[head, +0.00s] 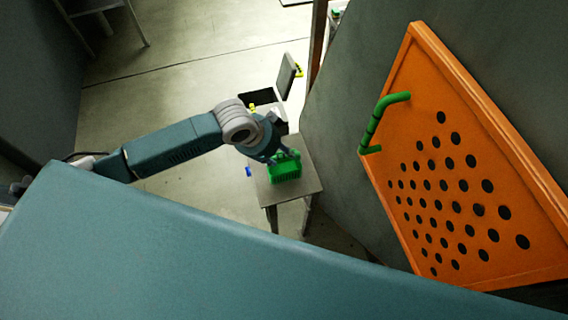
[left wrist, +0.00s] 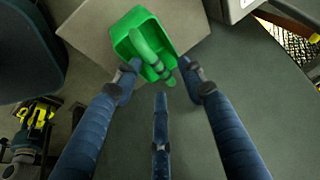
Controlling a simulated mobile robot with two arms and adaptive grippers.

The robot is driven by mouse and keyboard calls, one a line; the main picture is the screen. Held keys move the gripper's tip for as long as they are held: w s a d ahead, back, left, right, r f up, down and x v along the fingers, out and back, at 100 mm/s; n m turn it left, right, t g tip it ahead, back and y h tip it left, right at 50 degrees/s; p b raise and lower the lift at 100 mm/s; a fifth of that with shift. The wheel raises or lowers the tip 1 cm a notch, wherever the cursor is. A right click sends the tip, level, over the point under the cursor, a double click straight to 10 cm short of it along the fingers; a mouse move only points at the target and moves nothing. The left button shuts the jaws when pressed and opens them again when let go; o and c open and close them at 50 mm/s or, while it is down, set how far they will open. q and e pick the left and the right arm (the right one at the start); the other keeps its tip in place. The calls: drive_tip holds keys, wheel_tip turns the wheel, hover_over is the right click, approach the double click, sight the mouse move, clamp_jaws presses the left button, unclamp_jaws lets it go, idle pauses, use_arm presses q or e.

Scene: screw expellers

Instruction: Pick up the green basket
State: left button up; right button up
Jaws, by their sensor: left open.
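The green basket (head: 285,170) sits on a small grey table (head: 303,187) in the head view. In the left wrist view the basket (left wrist: 128,40) lies at the top middle, with its curved handle across its opening. My left gripper (head: 272,155) is right at the basket, above the table. In the left wrist view its blue fingers (left wrist: 155,80) are spread, with tips close to the basket's near edge and handle. I cannot tell whether they touch it. Nothing is held. My right gripper is not in view.
An orange perforated panel (head: 455,180) with a green handle (head: 372,125) stands at the right by a grey wall. A black open box (head: 260,100) stands behind the table. Open floor lies to the left.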

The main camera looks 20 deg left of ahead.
sight(284, 157)
use_arm(q)
drive_tip(key=x, duration=0.4)
drive_tip(key=shift+s+d, duration=0.1)
drive_tip(key=shift+s, duration=0.1)
drive_tip(key=shift+w+f, duration=0.1)
drive_tip(key=shift+f, duration=0.15)
drive_tip(key=shift+c, duration=0.2)
clamp_jaws()
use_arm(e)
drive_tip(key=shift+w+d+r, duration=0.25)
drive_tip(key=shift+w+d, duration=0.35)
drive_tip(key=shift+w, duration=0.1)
